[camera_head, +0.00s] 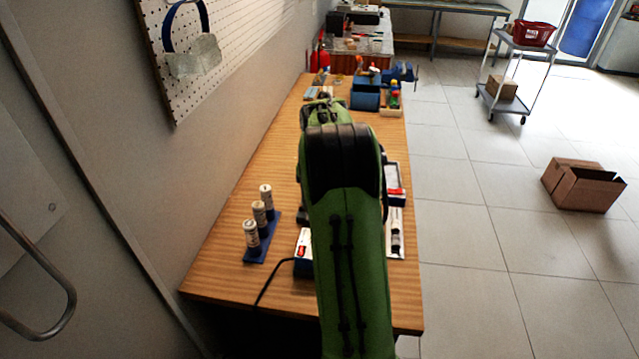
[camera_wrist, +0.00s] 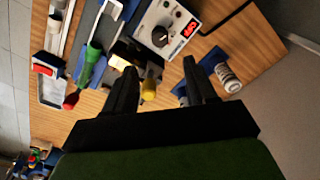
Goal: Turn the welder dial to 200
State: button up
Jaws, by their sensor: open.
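The digits are too small to read surely. In the head view only the left part of the welder (camera_head: 303,249) shows beside my green arm. My gripper (camera_wrist: 159,66) is open, its two black fingers spread above the bench and pointing toward the welder. The dial lies beyond the fingertips, apart from them.
A yellow-ended object (camera_wrist: 149,88) shows between the fingers, near the left one. A green-handled tool (camera_wrist: 91,62) lies to their left. White bottles (camera_head: 259,214) stand in a blue rack (camera_head: 266,240) at the bench's left. A black cable (camera_head: 267,283) runs from the welder.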

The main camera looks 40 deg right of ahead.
notch_tip(320, 180, up, 4)
jog(key=shift+r, duration=0.25)
jog(key=shift+a, duration=0.1)
